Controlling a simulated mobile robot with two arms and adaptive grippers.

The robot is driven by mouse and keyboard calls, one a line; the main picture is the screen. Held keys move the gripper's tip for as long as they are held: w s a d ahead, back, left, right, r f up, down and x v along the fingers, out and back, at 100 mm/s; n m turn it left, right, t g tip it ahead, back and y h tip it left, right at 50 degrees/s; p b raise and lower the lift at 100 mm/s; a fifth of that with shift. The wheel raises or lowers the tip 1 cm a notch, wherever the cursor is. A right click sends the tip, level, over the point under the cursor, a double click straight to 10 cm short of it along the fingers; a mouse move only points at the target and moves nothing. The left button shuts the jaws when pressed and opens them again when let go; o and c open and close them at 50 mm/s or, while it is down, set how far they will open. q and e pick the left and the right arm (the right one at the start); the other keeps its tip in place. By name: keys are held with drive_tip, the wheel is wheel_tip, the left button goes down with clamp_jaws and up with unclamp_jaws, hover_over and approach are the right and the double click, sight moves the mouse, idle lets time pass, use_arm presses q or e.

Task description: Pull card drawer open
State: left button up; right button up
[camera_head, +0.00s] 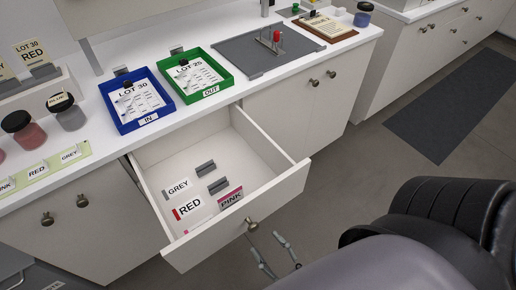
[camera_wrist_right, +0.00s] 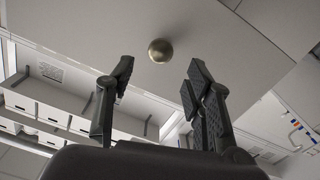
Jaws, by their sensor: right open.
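The card drawer (camera_head: 287,196) stands well open, pulled out from the white counter. Several cards lie inside, among them a GREY card (camera_head: 177,187), a RED card (camera_head: 190,209) and a PINK card (camera_head: 230,197). The drawer's round brass knob (camera_head: 252,226) is on its front, and it also shows in the right wrist view (camera_wrist_right: 160,50). My right gripper (camera_head: 263,235) is open just in front of the drawer front, near the knob. In the wrist view its fingers (camera_wrist_right: 157,82) are spread and empty, with the knob beyond the tips. My left gripper is not in view.
A blue IN tray (camera_head: 118,121) and a green OUT tray (camera_head: 229,80) stand on the counter above the drawer. Pigment jars (camera_head: 23,130) stand at the left. Closed cabinet doors flank the drawer. Clear floor and a dark mat (camera_head: 440,105) lie to the right.

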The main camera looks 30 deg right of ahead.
drive_tip(key=shift+s+d, duration=0.1)
drive_tip(key=shift+s, duration=2.3)
